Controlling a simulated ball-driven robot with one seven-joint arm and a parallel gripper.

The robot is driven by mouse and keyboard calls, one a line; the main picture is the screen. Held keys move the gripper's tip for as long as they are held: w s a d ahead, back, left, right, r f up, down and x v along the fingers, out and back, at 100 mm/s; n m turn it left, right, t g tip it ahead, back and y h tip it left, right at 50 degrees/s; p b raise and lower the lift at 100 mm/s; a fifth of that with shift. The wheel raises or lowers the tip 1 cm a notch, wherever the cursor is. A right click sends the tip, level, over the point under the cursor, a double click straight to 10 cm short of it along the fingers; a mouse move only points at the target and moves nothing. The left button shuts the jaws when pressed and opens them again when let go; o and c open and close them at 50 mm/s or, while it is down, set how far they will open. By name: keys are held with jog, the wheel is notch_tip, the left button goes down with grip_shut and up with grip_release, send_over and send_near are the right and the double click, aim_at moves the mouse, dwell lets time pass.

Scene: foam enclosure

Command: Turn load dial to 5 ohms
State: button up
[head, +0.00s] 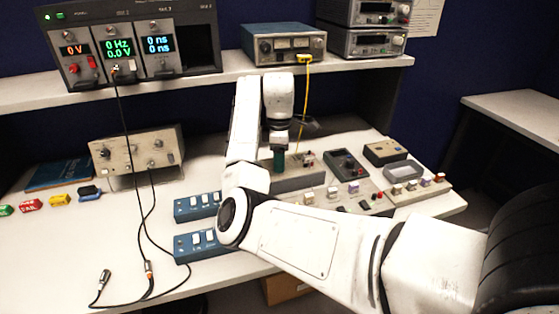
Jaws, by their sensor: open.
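My gripper (281,145) hangs below the white wrist over the middle of the bench, just above a dark green upright cylinder (279,161). Its fingers are small and partly hidden in this view, and I cannot tell whether they touch the cylinder. The cylinder stands at a grey box (296,182) with small terminals on top. I cannot make out which control is the load dial, nor any ohm markings. A dark module with a knob (347,165) sits right of the gripper. My forearm hides part of the bench front.
Blue switch boxes (184,208) lie left of my elbow. A beige instrument (137,150), loose black cables (148,268) and coloured blocks (60,200) are at left. A yellow cable (305,100) hangs from the shelf (222,76) near my wrist.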

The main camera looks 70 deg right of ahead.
jog(key=shift+f, duration=0.3)
jog(key=shift+c, duration=0.4)
grip_shut()
